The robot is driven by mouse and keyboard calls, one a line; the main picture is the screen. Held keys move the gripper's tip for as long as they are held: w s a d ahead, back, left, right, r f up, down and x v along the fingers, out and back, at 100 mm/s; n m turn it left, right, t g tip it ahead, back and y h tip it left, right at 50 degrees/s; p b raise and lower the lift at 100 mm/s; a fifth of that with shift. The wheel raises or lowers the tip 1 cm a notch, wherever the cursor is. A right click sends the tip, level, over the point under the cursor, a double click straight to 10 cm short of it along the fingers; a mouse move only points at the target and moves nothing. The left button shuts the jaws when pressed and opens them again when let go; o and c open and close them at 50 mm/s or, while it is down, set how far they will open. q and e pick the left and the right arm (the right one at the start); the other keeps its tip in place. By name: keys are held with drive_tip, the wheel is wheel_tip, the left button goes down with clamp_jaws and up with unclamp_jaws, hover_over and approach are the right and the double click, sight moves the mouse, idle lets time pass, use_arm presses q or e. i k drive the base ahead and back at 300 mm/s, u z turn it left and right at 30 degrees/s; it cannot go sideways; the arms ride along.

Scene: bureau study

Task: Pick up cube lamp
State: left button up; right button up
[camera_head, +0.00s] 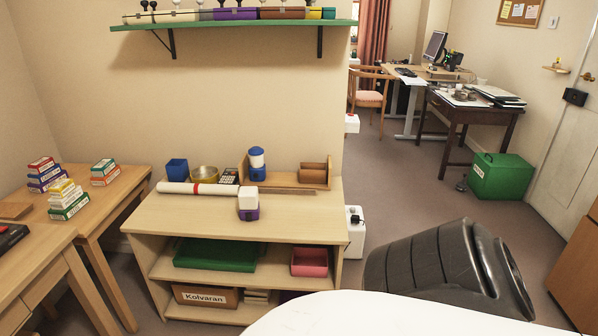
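A small cube-shaped lamp (248,199) with a white upper part and a purple base stands upright near the front edge of a light wooden shelf unit (185,217). It looks like the cube lamp. Behind it on the same top stands a blue and white lantern-like thing (257,165). Neither of my grippers is in view. Nothing is touching the lamp from my side.
A green wall shelf (230,24) hangs above. A large dark ribbed object (445,262) fills the right foreground.

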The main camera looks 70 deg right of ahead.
sight(248, 197)
drive_tip(key=z, duration=1.35)
drive_tip(key=k, duration=0.6)
drive_tip(key=u, duration=0.85)
drive_tip(key=i, duration=1.45)
drive_tip(key=z, duration=0.95)
drive_tip(key=i, duration=1.5)
drive_tip(key=z, duration=1.1)
